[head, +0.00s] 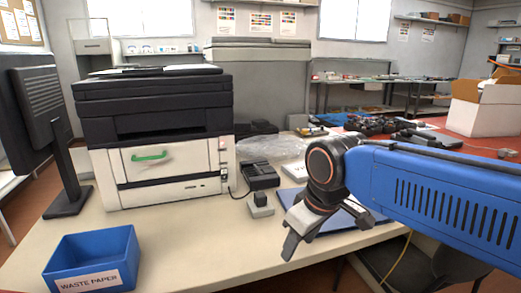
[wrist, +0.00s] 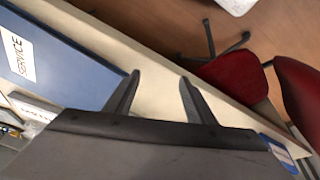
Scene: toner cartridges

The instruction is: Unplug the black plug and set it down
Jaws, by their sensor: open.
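A small grey socket block (head: 261,210) stands on the table in front of the printer in the head view. A small dark piece on its top, seemingly the black plug (head: 260,198), sits upright in it with a thin dark cord beside it. My gripper (head: 291,244) is to the right of the block and nearer the camera, above the table, apart from the block. In the wrist view its two fingers (wrist: 159,84) are spread with nothing between them. Neither the plug nor the block shows in the wrist view.
A black device (head: 259,177) lies behind the block. A printer (head: 160,135) stands to the left, with a blue waste paper bin (head: 92,250) at the front left. A blue binder (wrist: 75,65) marked SERVICE lies beside my gripper. Red chairs (wrist: 232,82) stand beyond the table edge.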

